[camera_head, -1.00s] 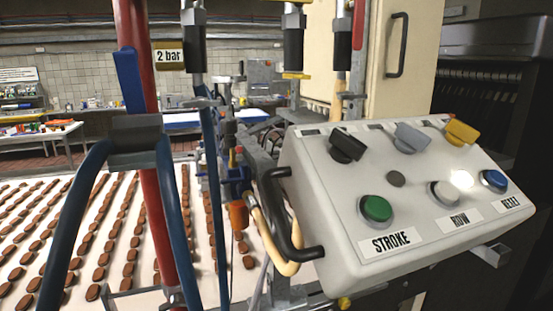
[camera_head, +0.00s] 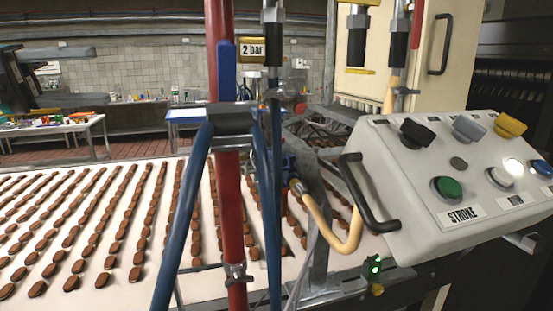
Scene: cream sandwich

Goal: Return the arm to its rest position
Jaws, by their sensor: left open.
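My left gripper (camera_head: 82,82) is at the upper left edge, partly cut off by the frame. Its grey upper finger and darker lower finger point right, well apart, with nothing between them. Through the gap I see the far wall. It appears away from the control box (camera_head: 415,222), which has green, white and blue buttons and black, grey and yellow knobs. A lamp by the white button glows. My right gripper does not show.
A red pipe (camera_head: 231,195) with a clamp (camera_head: 230,118) and blue hoses (camera_head: 182,220) stands close in the middle. Rows of brown biscuits (camera_head: 137,257) cover the white belt (camera_head: 105,280). A black handle (camera_head: 366,195) sticks out from the box.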

